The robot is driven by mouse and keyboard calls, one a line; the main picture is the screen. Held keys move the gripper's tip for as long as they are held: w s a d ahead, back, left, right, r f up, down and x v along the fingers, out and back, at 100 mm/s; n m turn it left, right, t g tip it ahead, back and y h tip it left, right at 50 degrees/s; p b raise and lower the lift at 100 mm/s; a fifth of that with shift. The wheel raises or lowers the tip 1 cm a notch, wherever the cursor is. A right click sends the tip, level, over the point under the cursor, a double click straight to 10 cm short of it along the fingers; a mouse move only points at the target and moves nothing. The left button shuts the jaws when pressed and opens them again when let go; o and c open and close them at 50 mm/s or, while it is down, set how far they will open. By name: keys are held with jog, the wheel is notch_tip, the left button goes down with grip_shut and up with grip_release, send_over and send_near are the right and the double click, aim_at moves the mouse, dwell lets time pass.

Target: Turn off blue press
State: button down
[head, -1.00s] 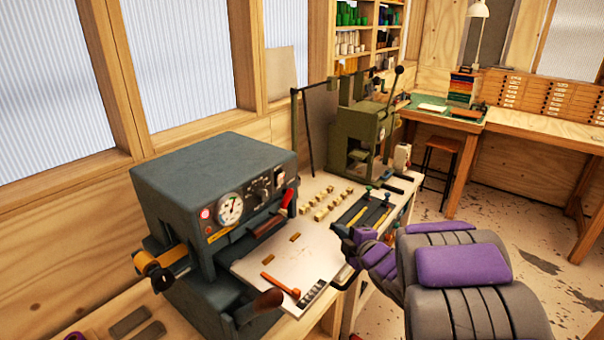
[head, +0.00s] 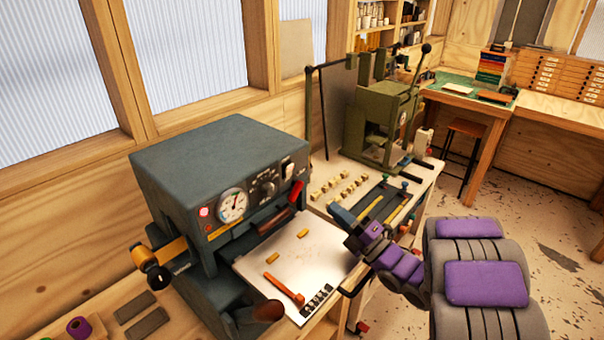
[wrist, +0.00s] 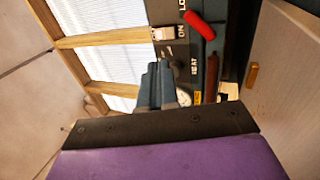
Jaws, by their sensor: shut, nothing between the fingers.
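The blue press (head: 215,150) is a blue-grey box machine on the wooden bench at the left of the head view. Its front panel has a round gauge (head: 232,205), a black dial, a red-handled lever (head: 296,195) and a pale rocker switch (head: 287,169). In the wrist view the switch (wrist: 163,33) shows beside the word ON, with the red handle (wrist: 202,25) to its right. My gripper (head: 337,216) is shut and empty, right of the press front and apart from it. Its blue-grey fingers (wrist: 157,85) point toward the panel in the wrist view.
A white plate (head: 300,250) in front of the press carries an orange-handled tool (head: 284,288) and small brass pieces. A green lever press (head: 378,125) stands behind, with a tray (head: 385,205) of tools. Free floor lies at the right.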

jog(key=shift+a, duration=0.1)
jog(key=shift+w, duration=0.1)
jog(key=b, duration=0.1)
send_near(292, 167)
jog(key=x, duration=0.5)
jog(key=shift+a+f, duration=0.2)
jog(key=shift+b+x, duration=0.3)
jog(key=shift+x, duration=0.55)
jog(key=shift+w+d+r, duration=0.1)
jog(key=shift+r, duration=0.1)
